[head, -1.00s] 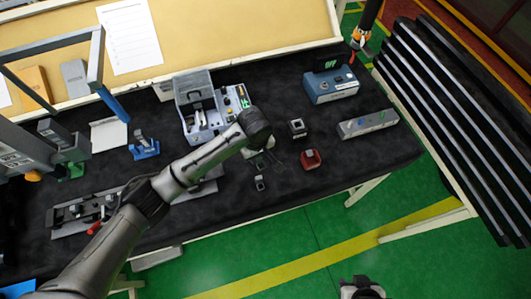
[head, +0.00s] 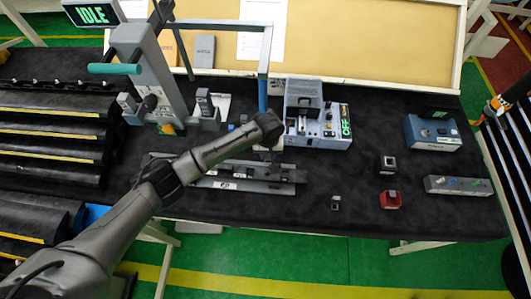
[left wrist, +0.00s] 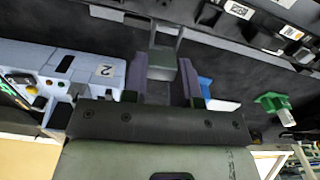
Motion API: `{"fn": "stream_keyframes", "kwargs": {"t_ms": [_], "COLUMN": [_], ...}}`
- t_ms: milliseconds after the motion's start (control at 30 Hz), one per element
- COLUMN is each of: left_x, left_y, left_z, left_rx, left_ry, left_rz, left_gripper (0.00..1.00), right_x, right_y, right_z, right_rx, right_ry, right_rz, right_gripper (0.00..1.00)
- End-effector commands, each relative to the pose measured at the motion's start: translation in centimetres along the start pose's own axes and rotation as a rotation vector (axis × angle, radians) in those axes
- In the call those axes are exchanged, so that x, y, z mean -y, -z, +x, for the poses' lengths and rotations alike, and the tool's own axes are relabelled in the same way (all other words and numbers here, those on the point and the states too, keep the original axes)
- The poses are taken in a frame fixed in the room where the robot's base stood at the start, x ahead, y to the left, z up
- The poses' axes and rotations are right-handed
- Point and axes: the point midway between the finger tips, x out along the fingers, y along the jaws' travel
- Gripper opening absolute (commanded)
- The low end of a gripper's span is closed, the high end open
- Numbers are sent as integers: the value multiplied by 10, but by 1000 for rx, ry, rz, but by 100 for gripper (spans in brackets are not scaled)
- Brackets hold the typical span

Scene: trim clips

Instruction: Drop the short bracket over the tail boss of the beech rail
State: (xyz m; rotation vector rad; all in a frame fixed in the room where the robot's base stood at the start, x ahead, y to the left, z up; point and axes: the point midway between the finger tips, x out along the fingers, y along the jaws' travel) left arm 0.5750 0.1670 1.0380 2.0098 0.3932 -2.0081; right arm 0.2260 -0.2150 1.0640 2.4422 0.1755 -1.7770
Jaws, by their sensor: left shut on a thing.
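My left gripper (head: 275,152) is over the back edge of a long dark rail assembly (head: 290,188) near its right end. In the left wrist view my gripper's purple fingers (left wrist: 163,84) are shut on a small grey-green bracket (left wrist: 163,62), which I take to be the short bracket. It projects beyond the fingertips, close to the grey edge of the rail assembly (left wrist: 225,42); whether they touch I cannot tell. The beech rail and its tail boss cannot be made out for certain. My right gripper is not in view.
A grey-blue tester (head: 320,137) stands just right of the gripper.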

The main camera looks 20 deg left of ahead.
Motion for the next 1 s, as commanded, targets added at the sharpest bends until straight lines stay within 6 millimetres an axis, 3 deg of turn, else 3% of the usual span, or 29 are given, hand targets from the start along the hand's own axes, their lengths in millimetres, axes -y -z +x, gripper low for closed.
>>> {"fn": "stream_keyframes", "kwargs": {"t_ms": [600,867,1000], "left_x": [-1,-2,-1], "left_y": [1,0,0], "left_z": [0,-4,15], "left_rx": [0,0,1], "left_ry": [0,0,1], "left_rz": [79,78,78], "left_gripper": [4,4,4], "right_x": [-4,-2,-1], "right_y": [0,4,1], "right_z": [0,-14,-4], "right_rx": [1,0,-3], "right_ry": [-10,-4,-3], "right_rz": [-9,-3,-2], "right_gripper": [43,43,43]}}
